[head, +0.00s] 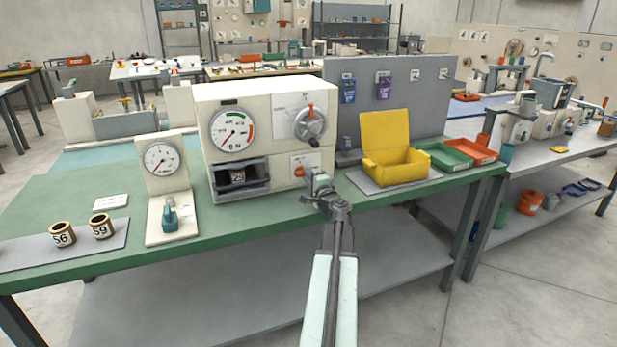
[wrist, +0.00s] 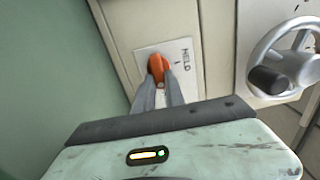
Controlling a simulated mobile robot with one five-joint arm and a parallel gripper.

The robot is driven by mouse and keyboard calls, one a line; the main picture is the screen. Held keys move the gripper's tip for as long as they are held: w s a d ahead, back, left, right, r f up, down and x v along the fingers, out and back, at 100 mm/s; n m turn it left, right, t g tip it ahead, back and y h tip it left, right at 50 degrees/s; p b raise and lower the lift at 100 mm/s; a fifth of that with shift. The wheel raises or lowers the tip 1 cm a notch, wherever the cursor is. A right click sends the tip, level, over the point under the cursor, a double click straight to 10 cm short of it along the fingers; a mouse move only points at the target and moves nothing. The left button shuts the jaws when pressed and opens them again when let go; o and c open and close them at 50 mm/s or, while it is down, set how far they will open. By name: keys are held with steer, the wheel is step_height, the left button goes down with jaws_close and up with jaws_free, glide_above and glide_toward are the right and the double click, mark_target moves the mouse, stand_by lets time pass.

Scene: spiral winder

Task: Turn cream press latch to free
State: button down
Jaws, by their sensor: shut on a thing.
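The cream press (head: 265,95) stands on the green bench with a round gauge and a handwheel (head: 309,126) on its front. Its orange latch (head: 299,172) sits low at the front right on a white plate, partly hidden by my gripper. In the wrist view the latch (wrist: 158,67) is held between the fingertips of my gripper (wrist: 157,88), and the plate beside it reads HELD (wrist: 186,57). My gripper also shows in the head view (head: 309,184), reaching up to the press front.
A dark opening in the press holds a numbered spool (head: 237,177). A small cream gauge stand (head: 162,180) and two numbered spools (head: 62,234) are on the left. An open yellow box (head: 396,165) and green and red trays (head: 471,150) stand on the right.

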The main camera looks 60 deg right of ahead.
steer(key=shift+s, duration=0.1)
steer(key=c, duration=1.4)
jaws_free()
steer(key=shift+d, duration=0.1)
steer(key=v, duration=0.8)
